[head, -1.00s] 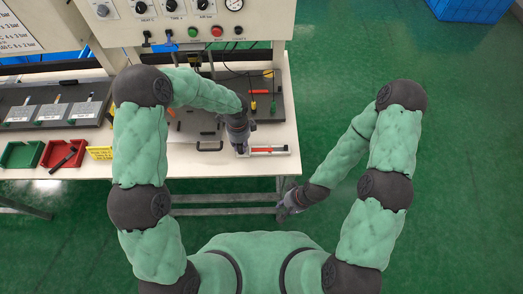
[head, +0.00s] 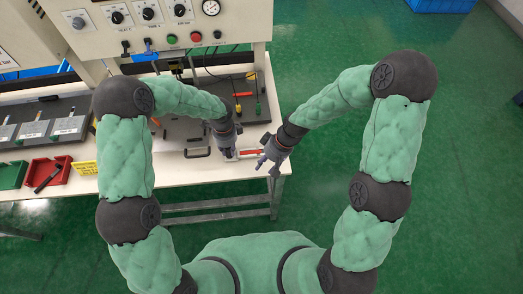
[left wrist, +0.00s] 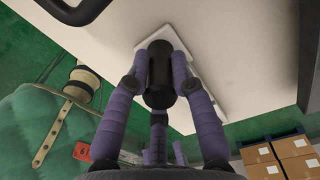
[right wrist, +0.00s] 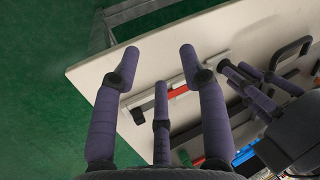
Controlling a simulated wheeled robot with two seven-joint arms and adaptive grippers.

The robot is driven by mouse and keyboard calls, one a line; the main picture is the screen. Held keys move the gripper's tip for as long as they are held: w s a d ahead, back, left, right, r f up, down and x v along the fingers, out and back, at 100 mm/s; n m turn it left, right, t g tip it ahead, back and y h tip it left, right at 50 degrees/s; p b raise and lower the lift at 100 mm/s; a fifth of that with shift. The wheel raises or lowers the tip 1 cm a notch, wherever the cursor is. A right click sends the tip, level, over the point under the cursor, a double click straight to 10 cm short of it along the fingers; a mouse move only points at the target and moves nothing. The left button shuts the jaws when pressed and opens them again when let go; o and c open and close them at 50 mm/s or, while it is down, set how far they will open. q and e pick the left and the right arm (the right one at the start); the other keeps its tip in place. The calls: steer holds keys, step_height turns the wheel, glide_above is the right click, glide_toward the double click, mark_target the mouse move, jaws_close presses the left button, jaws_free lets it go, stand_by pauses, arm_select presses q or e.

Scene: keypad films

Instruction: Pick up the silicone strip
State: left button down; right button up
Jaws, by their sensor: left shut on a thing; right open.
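A red strip, which looks like the silicone strip, lies on a pale rail (right wrist: 219,58) near the table's front edge. The strip shows in the head view (head: 250,152) and in the right wrist view (right wrist: 178,89), partly behind my fingers. My left gripper (head: 228,154) is at the strip's left end in the head view. In the left wrist view it is shut on a black cylindrical piece (left wrist: 160,76) over a pale plate (left wrist: 176,38). My right gripper (head: 267,168) is open and empty by the table's front right corner, apart from the strip; its fingers (right wrist: 156,55) spread above the rail.
A black handle (head: 197,152) lies left of my left gripper. A control panel (head: 150,30) rises behind the table (head: 180,178). Red (head: 62,163) and green (head: 12,175) trays stand at the left. Tools lie on a dark mat behind. Floor to the right is free.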

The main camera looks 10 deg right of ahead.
mark_target(258, 150)
steer(key=w+d+r+n+h, duration=0.35)
steer(key=w+r+n, duration=0.5)
steer(key=n, duration=0.55)
steer(key=shift+h, duration=0.45)
steer(key=f, duration=0.6)
steer(key=shift+w+f, duration=0.2)
steer(key=shift+f, duration=0.1)
steer(key=shift+d+f, duration=0.15)
steer(key=shift+f, duration=1.2)
steer(key=shift+d+f, duration=0.15)
steer(key=shift+f, duration=1.15)
jaws_close()
